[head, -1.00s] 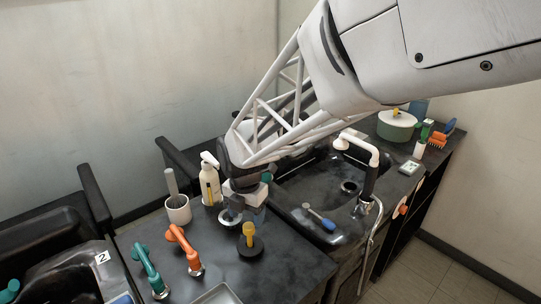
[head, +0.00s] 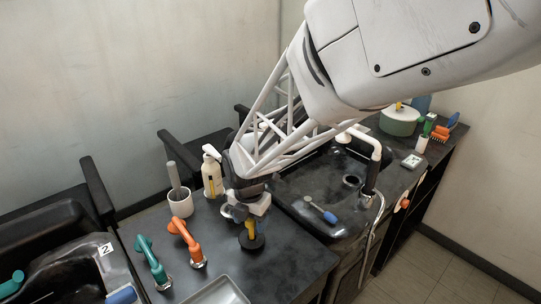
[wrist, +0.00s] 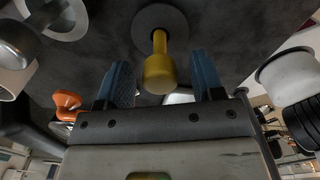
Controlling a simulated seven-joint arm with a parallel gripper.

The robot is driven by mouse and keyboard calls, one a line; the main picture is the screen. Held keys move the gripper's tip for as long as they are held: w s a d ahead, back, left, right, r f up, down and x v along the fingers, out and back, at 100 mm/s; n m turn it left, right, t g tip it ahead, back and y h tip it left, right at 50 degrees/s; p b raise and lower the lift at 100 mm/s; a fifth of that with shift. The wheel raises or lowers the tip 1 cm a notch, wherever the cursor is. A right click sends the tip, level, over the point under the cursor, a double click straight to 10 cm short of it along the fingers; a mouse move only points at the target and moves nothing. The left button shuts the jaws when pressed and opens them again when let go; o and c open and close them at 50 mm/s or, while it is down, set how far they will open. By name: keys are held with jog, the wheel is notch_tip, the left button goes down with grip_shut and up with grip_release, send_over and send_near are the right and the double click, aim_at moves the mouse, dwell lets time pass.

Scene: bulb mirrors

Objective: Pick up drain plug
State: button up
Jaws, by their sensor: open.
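The drain plug (head: 252,241) is a flat black disc with an upright yellow handle, standing on the dark counter (head: 285,262). In the wrist view, its yellow handle (wrist: 159,70) points toward the camera, with the round disc (wrist: 177,17) behind it. My gripper (head: 246,214) is right over the plug in the head view and covers the top of the handle. In the wrist view, my gripper's blue fingers (wrist: 162,82) are apart, one on each side of the handle, with visible gaps. Nothing is held.
Orange (head: 187,243) and teal (head: 152,262) taps stand left of the plug. A white cup (head: 181,205) and a soap bottle (head: 212,176) stand behind them. A grey tray (head: 220,293) lies in front. The sink (head: 300,182) with a blue-handled brush (head: 322,212) is to the right.

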jog(key=shift+f, duration=1.2)
jog(key=c, duration=1)
jog(key=shift+r, duration=0.15)
jog(key=shift+r, duration=0.55)
notch_tip(320, 180, up, 2)
jog(key=shift+r, duration=0.1)
jog(key=s+d, duration=0.4)
jog(key=s, duration=0.3)
jog(key=s+d+r, duration=0.1)
jog(key=s+d, duration=0.2)
jog(key=s, duration=0.4)
jog(key=shift+d+r, duration=0.2)
jog(key=shift+d, duration=0.15)
